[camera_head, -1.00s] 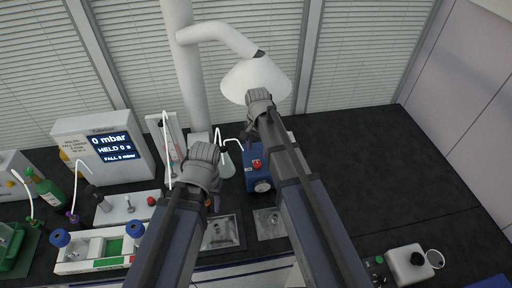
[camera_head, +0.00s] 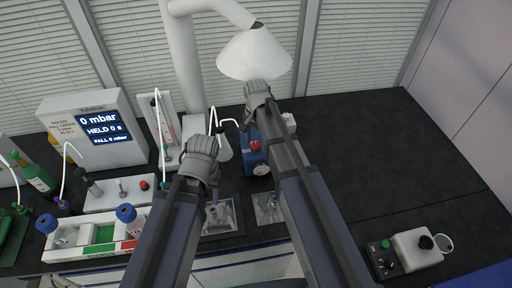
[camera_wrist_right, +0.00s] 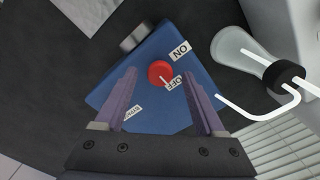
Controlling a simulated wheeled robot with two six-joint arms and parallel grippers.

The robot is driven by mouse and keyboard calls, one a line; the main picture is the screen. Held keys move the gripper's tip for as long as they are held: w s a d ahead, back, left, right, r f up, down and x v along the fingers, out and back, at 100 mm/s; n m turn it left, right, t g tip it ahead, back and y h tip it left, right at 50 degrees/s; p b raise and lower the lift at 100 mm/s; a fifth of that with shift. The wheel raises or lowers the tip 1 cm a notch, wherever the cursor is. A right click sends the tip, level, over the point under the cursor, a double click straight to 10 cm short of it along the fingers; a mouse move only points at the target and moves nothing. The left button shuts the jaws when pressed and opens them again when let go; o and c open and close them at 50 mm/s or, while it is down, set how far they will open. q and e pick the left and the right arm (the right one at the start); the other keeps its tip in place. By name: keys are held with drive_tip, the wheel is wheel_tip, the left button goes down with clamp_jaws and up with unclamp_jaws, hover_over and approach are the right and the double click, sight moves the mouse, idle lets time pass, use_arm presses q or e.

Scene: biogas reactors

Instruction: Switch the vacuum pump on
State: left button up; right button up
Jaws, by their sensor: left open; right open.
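The vacuum pump (camera_head: 252,160) is a blue box on the dark bench, partly hidden behind my right arm in the head view. It also shows in the right wrist view (camera_wrist_right: 135,95), with a red knob (camera_wrist_right: 161,71) whose white mark points towards the OFF label (camera_wrist_right: 173,83). The ON label (camera_wrist_right: 180,51) sits to the upper right of the knob. My right gripper (camera_wrist_right: 160,67) is open, its fingers on either side of the knob in the picture; contact cannot be told. My left gripper (camera_head: 211,190) is open, left of the pump, its fingertips hard to make out.
A flask (camera_head: 222,147) with a tube stands beside the pump. A white hood (camera_head: 254,55) hangs behind my right gripper. A display unit (camera_head: 97,131) reading 0 mbar and a bottle rack (camera_head: 75,250) stand at left. The right side of the bench is mostly clear.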

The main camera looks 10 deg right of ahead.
drive_tip(key=shift+f, duration=0.4)
clamp_jaws()
idle(0.4)
